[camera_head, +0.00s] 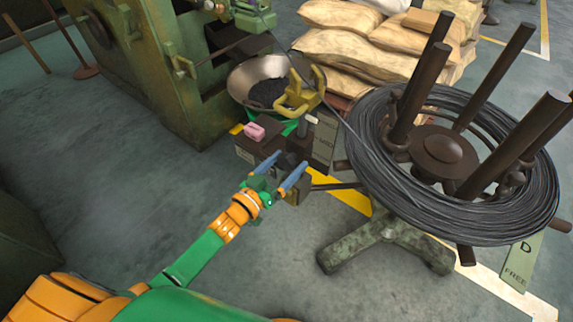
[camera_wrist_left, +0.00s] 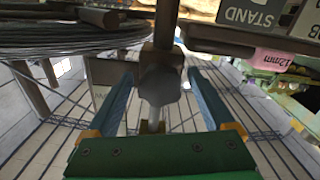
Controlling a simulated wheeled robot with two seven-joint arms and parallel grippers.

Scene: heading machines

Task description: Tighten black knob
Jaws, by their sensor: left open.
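The black knob (camera_wrist_left: 160,84) is dark, lobed and mounted on a shaft in the left wrist view. My left gripper (camera_head: 282,168) reaches in from the lower left in the head view, at the small dark stand beside the wire reel. Its two blue fingers are apart. In the left wrist view the gripper (camera_wrist_left: 160,92) has one finger on each side of the knob, with visible gaps, so it holds nothing. In the head view the knob is hard to tell from the dark parts around the fingertips. My right gripper is not in view.
A large wire coil (camera_head: 372,172) on a reel with upright posts stands close to the right. A green machine (camera_head: 165,75) is at upper left, beside a metal bowl (camera_head: 243,80). A pink 12mm tag (camera_head: 254,132) sits on the stand. Floor at left is clear.

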